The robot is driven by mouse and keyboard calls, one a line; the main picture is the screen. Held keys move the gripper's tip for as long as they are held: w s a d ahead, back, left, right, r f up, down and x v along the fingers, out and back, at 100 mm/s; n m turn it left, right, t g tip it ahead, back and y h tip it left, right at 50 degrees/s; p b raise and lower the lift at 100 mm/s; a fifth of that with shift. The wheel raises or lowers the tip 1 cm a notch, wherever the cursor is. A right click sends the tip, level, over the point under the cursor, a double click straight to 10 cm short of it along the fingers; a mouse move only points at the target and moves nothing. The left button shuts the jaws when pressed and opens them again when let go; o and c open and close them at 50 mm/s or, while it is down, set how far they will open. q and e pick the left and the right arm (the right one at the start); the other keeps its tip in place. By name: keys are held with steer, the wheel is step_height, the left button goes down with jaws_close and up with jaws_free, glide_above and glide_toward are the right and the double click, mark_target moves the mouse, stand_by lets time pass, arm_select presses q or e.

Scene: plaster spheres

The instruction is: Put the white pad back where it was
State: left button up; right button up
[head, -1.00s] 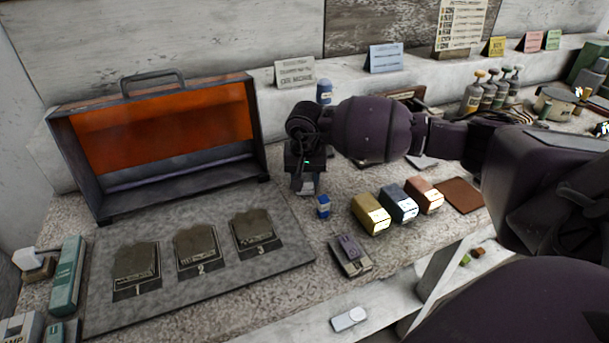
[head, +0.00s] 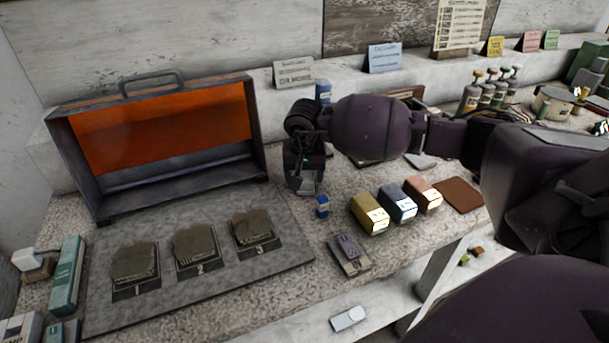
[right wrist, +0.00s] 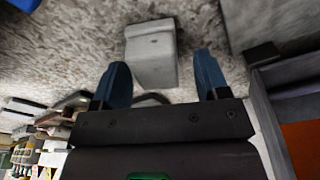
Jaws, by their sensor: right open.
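A pale grey-white block, which looks like the white pad (right wrist: 151,55), lies on the speckled bench in the right wrist view. It is ahead of my right gripper (right wrist: 161,82), roughly in line with the gap between the blue fingers. The fingers are open with nothing between them. Whether the fingers touch the pad cannot be told. My left gripper is not in view.
A grey mat (head: 215,290) with three numbered dark pieces lies to the left. The orange-windowed case (head: 160,130) stands behind the mat.

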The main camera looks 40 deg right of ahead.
mark_target(305, 180)
step_height(305, 180, up, 12)
steer(key=s+a+p, duration=0.1)
steer(key=shift+s+f, duration=0.25)
stand_by(0.5)
